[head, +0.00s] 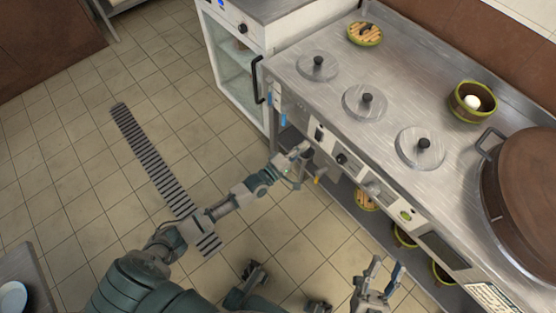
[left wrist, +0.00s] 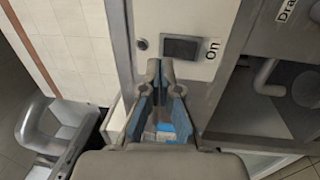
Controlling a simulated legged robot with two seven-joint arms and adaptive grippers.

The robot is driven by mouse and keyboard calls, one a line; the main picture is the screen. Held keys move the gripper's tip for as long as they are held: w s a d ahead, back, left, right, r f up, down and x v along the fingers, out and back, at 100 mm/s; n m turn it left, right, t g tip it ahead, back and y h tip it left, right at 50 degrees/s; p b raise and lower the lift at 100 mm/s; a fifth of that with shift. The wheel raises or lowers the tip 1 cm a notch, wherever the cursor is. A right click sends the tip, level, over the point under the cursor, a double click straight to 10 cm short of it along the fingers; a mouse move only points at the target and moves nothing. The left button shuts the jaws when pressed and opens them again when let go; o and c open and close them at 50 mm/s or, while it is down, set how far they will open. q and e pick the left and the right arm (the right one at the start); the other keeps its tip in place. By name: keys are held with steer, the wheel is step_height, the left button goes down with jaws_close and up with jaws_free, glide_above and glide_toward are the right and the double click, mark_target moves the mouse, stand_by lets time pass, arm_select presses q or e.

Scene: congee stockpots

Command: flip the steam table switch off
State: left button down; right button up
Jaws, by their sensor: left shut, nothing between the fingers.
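The steam table (head: 330,85) stands at the right of the head view, with its control panel along the front edge. A dark switch (left wrist: 181,49) sits on the panel in the left wrist view, beside the printed word "On"; it also shows as a small dark patch in the head view (head: 319,133). My left gripper (head: 303,150) is at the panel near this switch. In the left wrist view its fingertips (left wrist: 160,68) are together and empty, just below the switch; contact cannot be told. My right gripper (head: 384,270) is open and empty, low in front of the table.
Round lids with black knobs (head: 365,101) and a large brown-lidded pot (head: 525,185) are on the table top. A dark panel knob (head: 341,158) is right of the switch. A bent pipe (left wrist: 265,78) is below the "Dra" label. A slatted floor grate (head: 150,155) lies left.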

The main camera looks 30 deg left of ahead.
arm_select(q)
steer(key=r+p+v, duration=0.1)
steer(key=p+v, duration=0.1)
steer(key=v, duration=0.6)
steer(key=shift+s+a+r, duration=0.15)
steer(key=shift+a+r, duration=0.1)
arm_select(e)
steer(key=w+f+n+g, duration=0.1)
steer(key=w+f+g, duration=0.3)
steer(key=f+g, duration=0.1)
steer(key=shift+w+a, duration=0.25)
steer(key=shift+a, duration=0.15)
